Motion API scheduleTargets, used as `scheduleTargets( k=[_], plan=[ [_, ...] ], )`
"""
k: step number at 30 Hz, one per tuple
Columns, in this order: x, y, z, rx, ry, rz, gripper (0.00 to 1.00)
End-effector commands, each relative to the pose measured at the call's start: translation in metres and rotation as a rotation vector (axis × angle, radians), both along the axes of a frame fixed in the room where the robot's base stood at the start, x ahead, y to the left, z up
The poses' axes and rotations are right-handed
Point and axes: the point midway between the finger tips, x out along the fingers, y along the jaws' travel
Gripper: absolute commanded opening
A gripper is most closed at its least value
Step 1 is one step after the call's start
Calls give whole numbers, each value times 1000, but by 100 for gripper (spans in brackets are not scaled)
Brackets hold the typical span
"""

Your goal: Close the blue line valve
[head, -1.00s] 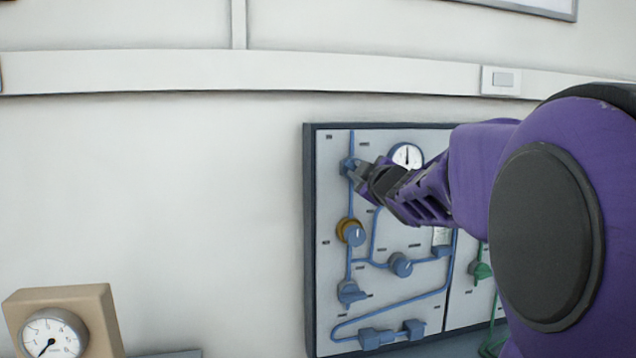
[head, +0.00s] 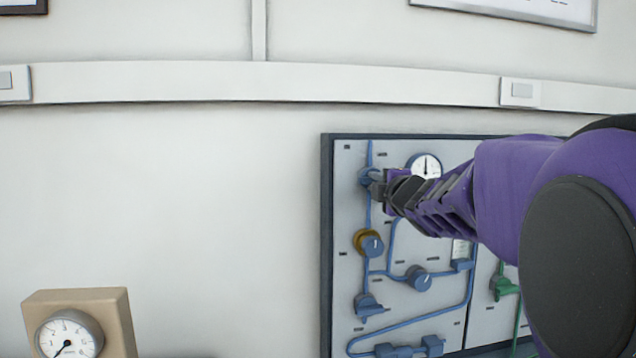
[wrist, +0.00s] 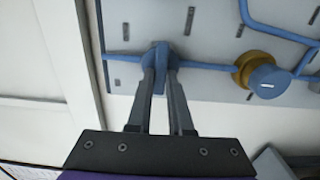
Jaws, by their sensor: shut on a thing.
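The blue line valve (head: 366,177) sits at the upper left of a grey wall panel (head: 347,215), on a vertical blue pipe. In the wrist view its blue handle (wrist: 160,54) is between my two finger ends, and the pipe runs left to right behind it. My gripper (head: 377,186) is shut on this handle; its fingers also show in the wrist view (wrist: 160,78). The fingers partly hide the handle, so its exact angle to the pipe is hard to tell.
Below the valve are a blue knob with a brown-yellow collar (head: 369,243), another blue knob (head: 418,278) and a blue lever fitting (head: 367,306). A dial gauge (head: 426,165) is close to my gripper. A green valve (head: 503,288) is to the right. A beige gauge box (head: 110,312) stands lower left.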

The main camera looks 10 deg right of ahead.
Motion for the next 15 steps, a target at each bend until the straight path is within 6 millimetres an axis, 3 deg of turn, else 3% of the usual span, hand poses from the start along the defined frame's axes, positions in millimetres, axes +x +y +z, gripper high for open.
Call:
scheduleTargets(
  k=[13, 14, 15],
  plan=[
    [0, 0, 1, -12, -3, 1, 0],
    [0, 0, 1, -12, -3, 1, 20],
    [0, 0, 1, -12, -3, 0, 28]
  ],
)
